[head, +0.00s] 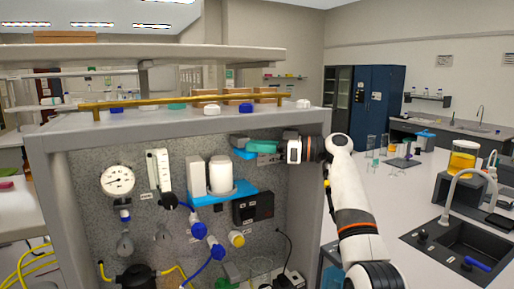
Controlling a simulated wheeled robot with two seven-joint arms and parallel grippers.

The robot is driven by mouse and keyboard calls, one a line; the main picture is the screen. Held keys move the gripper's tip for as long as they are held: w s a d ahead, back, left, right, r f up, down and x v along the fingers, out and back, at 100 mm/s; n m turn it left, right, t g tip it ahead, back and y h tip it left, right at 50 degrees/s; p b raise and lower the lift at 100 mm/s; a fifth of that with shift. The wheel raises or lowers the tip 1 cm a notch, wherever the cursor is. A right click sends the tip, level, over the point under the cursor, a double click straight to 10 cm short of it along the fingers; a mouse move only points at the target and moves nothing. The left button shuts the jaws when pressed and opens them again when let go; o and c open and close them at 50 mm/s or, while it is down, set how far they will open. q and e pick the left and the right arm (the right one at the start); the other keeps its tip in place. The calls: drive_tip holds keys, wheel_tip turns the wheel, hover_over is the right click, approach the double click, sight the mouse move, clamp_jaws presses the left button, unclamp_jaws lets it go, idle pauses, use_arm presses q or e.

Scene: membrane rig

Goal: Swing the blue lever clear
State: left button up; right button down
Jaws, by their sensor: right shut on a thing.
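A blue piece that I take for the blue lever (242,154) is at the upper right of the rig's grey speckled panel. A green part (262,146) lies against it, over its right portion. My right gripper (283,147) reaches in from the right at this spot and is shut on the lever. The jaws are small and partly hidden, so the exact contact does not show. My left gripper is not in view.
The rig's grey frame (48,190) surrounds the panel, with its right post close to my right arm. A blue bracket (208,200) with white canisters, a gauge (117,181) and blue valves (216,250) sit left and below. A sink (470,245) is at right.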

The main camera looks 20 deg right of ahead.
drive_tip(key=shift+d, duration=0.15)
idle(0.5)
drive_tip(key=c, duration=1.4)
unclamp_jaws()
drive_tip(key=shift+o, duration=0.7)
drive_tip(key=shift+s+r, duration=0.1)
drive_tip(key=shift+r, duration=0.05)
